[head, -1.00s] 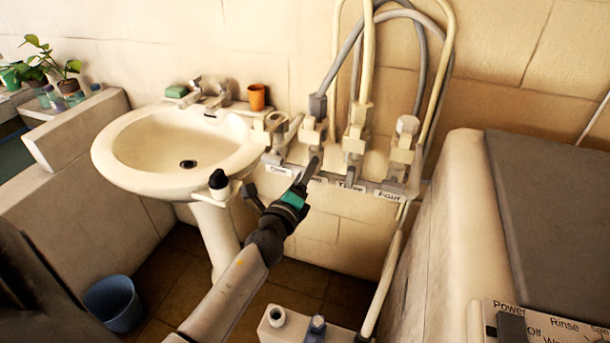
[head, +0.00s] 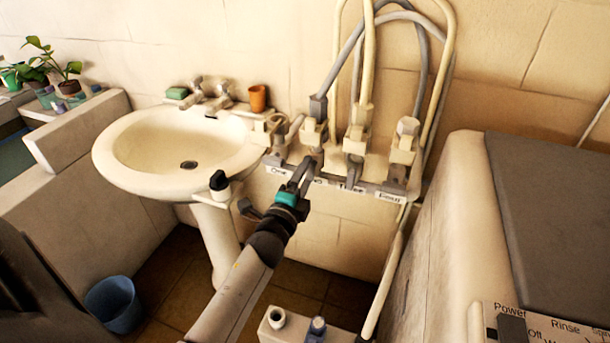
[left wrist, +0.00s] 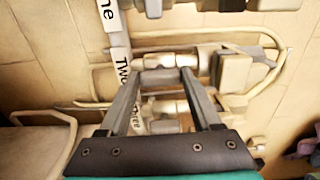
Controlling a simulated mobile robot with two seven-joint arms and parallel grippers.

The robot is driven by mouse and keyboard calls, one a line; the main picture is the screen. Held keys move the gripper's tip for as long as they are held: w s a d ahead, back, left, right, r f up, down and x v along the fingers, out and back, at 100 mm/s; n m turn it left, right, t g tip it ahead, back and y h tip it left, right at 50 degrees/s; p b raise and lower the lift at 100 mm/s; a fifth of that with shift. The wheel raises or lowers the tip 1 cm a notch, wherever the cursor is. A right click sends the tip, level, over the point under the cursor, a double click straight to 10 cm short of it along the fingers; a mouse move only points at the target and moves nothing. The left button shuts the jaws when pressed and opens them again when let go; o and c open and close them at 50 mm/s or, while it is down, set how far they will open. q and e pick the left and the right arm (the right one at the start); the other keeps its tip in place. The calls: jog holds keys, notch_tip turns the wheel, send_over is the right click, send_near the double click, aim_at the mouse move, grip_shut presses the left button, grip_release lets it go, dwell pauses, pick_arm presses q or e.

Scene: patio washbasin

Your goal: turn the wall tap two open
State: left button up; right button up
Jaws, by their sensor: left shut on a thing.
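Wall tap two (head: 312,132) is a cream tap body with a grey handle, second from the left in a row of taps on the wall, above a label strip (head: 336,185). My left gripper (head: 304,168) reaches it from below in the head view and partly covers its label. In the left wrist view the two fingers of my left gripper (left wrist: 162,76) are on either side of the grey handle of tap two (left wrist: 160,78), shut on it. The label "Two" (left wrist: 122,74) shows beside the fingers. My right gripper is not in view.
Tap three (head: 355,140) and tap four (head: 403,150) stand close on the right, with hoses (head: 440,75) above. The washbasin (head: 120,165) is on the left and a washing machine (head: 455,190) on the right. A blue bucket (head: 115,303) stands on the floor.

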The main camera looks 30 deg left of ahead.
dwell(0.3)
pick_arm(q)
jog(key=o, duration=1.4)
jog(key=v, duration=1.5)
jog(key=shift+s+d, duration=0.1)
jog(key=shift+d, duration=0.05)
